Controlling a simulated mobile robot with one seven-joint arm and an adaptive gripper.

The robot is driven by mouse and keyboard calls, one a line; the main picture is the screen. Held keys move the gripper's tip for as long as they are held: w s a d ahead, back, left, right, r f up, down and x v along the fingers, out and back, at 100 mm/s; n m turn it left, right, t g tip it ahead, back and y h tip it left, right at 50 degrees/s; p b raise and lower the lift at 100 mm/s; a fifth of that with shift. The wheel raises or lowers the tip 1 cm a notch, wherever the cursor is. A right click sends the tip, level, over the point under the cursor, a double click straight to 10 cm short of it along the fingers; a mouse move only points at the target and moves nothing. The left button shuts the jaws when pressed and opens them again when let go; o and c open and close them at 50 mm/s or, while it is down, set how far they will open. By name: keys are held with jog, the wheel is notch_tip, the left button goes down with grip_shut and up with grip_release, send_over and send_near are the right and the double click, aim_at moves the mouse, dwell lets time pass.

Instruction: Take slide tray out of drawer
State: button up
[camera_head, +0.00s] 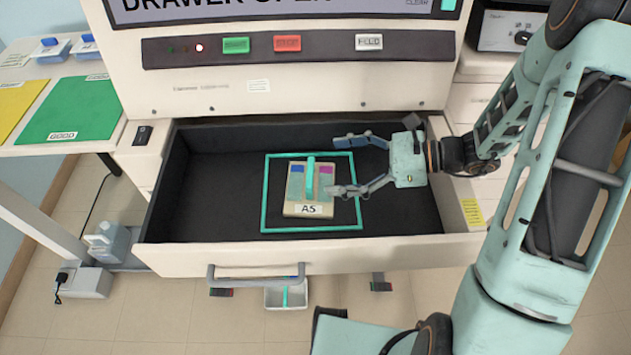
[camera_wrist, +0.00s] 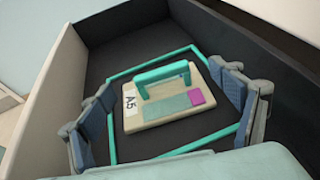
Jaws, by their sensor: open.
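The slide tray (camera_head: 297,199), a beige board labelled A5 with a teal handle (camera_head: 310,178), lies in the open drawer (camera_head: 400,225). It sits inside a teal square outline on the dark drawer floor. My gripper (camera_head: 343,165) is open and empty, to the right of the tray and pointing left towards it. In the wrist view the tray (camera_wrist: 160,105) lies ahead between the spread fingers (camera_wrist: 165,110), with the handle (camera_wrist: 163,78) upright. The fingers do not appear to touch the handle. A pink and a teal patch show on the tray.
The machine's panel with green (camera_head: 236,45) and red (camera_head: 287,43) buttons overhangs the drawer's back. The drawer handle (camera_head: 256,273) is at the front. A side table with a green mat (camera_head: 72,110) stands left. Drawer walls surround the tray, with free floor left of it.

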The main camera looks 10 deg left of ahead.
aim_at(312, 171)
jog(key=x, duration=0.3)
jog(key=f+b+x, duration=0.1)
jog(key=x, duration=0.1)
jog(key=shift+s+a+f, duration=0.15)
jog(key=shift+s+a, duration=0.05)
jog(key=shift+a+f, duration=0.1)
jog(key=shift+a, duration=0.4)
jog(key=c, duration=1.4)
